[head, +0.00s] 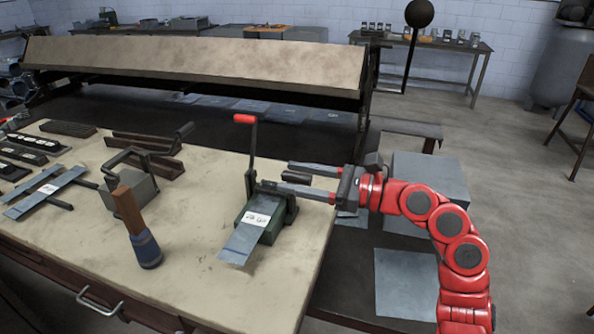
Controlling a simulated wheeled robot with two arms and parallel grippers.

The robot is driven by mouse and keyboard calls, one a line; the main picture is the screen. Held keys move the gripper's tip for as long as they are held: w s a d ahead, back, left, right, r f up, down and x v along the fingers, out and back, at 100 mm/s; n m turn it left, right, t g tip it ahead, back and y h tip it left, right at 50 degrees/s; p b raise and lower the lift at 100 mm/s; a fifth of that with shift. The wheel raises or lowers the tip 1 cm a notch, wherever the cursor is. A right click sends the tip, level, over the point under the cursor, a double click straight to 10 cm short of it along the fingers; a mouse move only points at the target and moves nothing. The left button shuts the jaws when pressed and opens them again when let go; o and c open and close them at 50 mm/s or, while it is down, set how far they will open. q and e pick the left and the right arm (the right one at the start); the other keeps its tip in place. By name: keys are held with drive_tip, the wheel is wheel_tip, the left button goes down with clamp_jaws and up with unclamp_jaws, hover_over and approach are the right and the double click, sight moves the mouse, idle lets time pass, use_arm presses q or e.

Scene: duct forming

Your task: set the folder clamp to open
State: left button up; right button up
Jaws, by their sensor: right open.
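The folder looks to be the long machine with a beige beam (200,62) across the back of the bench. At its right end a dark lever with a black ball (418,13) stands nearly upright. I cannot tell from this view whether the clamp is open or shut. My right gripper (277,177) is open, its fingers pointing left over the bench's right part, well in front of and below the ball lever. The fingers are beside a green bench tool (279,225) with an upright red-handled lever (244,118). A short black grip (296,177) shows between the fingers. My left gripper is not in view.
A labelled sheet strip (241,240) lies on the green tool. A wooden-handled tool (137,225), a grey block with a handle (131,190) and metal strips (47,191) occupy the bench's left. The bench's front right is clear. Grey sheets (405,285) lie low at right.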

drive_tip(key=shift+a, duration=0.1)
clamp_jaws()
idle(1.4)
